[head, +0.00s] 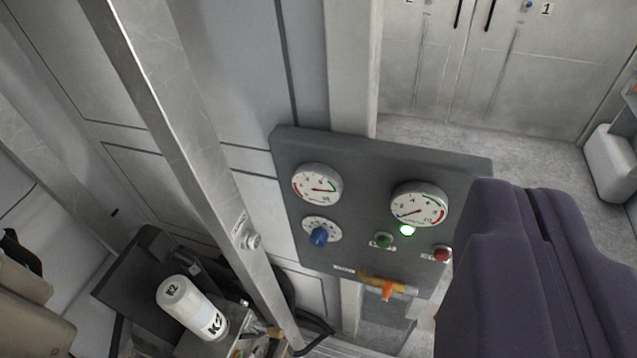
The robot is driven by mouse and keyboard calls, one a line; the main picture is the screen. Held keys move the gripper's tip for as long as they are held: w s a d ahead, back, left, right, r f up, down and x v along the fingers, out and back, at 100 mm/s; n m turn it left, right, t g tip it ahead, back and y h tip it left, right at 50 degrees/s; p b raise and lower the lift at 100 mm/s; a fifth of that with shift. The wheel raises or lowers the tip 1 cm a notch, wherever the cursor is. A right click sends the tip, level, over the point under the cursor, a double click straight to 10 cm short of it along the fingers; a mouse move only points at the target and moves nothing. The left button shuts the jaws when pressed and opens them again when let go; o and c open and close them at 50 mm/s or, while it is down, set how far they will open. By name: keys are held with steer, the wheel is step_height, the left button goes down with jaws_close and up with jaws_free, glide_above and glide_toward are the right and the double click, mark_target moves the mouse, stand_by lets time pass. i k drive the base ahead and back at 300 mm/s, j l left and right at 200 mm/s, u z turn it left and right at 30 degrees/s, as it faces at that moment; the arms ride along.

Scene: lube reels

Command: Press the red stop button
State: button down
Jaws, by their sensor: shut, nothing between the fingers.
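The red stop button (441,254) is a small round red knob in a dark collar. It sits at the lower right of a dark grey control panel (354,160), just left of a large dark purple shape in front. A small label, too small to read, is beside the button. A green button (383,240) is to its left. A lit green lamp (407,230) is between them and a little higher. I see no fingertips of my gripper in the head view, and nothing touches the red button.
The panel also carries two dials, a blue knob (319,237) and an orange-handled valve (387,289). A slanted metal post (190,150) stands left of it. A white K2 canister (191,308) is at lower left. The near purple shape (520,280) covers the lower right.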

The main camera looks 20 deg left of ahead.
mark_target(440, 255)
steer(key=k+l+u, duration=0.15)
steer(key=l, duration=0.4)
steer(key=k+l+u, duration=0.2)
steer(key=k+l, duration=0.2)
steer(key=k+l+u, duration=0.15)
steer(key=k+l, duration=0.15)
steer(key=l, duration=0.25)
